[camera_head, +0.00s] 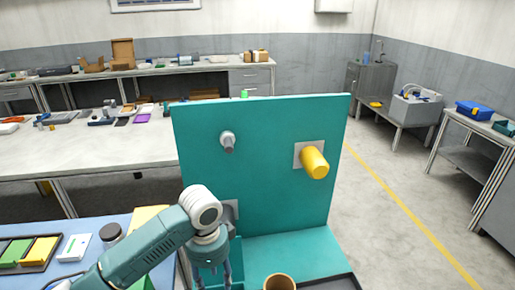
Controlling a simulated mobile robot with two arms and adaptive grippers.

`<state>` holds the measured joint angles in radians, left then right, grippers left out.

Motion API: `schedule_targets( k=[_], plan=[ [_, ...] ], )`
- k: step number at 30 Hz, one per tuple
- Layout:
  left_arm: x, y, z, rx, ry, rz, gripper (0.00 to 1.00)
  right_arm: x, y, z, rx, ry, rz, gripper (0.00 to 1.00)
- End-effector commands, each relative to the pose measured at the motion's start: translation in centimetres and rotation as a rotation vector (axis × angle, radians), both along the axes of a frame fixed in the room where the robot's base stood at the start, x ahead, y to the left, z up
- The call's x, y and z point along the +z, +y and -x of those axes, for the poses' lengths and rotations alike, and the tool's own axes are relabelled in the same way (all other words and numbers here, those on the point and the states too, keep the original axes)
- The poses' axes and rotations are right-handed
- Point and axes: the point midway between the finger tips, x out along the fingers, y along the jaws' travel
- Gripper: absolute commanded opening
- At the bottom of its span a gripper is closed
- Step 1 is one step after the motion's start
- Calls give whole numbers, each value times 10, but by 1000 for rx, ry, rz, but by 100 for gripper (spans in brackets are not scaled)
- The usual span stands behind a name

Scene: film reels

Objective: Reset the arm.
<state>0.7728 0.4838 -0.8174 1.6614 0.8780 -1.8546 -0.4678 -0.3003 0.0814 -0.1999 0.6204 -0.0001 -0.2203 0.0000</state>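My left arm comes in from the lower left, and its gripper (213,276) points down near the bottom edge. Its two dark fingers stand apart with no object visible between them; the tips are hard to see. A teal upright panel (265,190) stands behind it, bearing a grey peg (228,141) and a yellow cylinder (315,163) on a pale square plate. A grey fitting (231,209) lower on the panel is partly hidden by my wrist. My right gripper is not in view.
A gold-rimmed round cup (280,283) stands on the teal base right of the gripper. A teal bin (237,264) is close beside the fingers. A tray with coloured cards (40,250), a white box (74,247) and a dark-lidded jar (110,233) are at the left.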

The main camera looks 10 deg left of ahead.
Motion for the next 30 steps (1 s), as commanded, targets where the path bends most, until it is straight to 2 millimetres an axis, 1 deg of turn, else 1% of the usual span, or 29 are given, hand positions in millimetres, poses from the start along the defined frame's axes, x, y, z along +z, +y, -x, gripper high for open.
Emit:
schedule_targets(
  k=[2, 5, 9, 12, 14, 17, 21, 30],
  plan=[
    [-10, -9, 10, 6, 0, 19, 45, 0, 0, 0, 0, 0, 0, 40],
    [-27, -30, 29, 38, -15, 68, 45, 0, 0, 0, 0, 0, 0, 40],
    [-51, -59, 65, 147, -52, 164, 45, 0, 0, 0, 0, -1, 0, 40],
    [-61, -70, 90, 266, -80, 227, 45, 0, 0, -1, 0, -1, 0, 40],
    [-66, -71, 104, 347, -96, 257, 45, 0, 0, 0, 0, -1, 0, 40],
    [-70, -64, 128, 498, -123, 290, 45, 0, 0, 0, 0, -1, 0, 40],
    [-73, -41, 155, 689, -159, 295, 45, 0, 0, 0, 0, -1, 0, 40],
    [-73, 10, 200, 949, -216, 243, 45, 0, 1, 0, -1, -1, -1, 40]
  ],
)
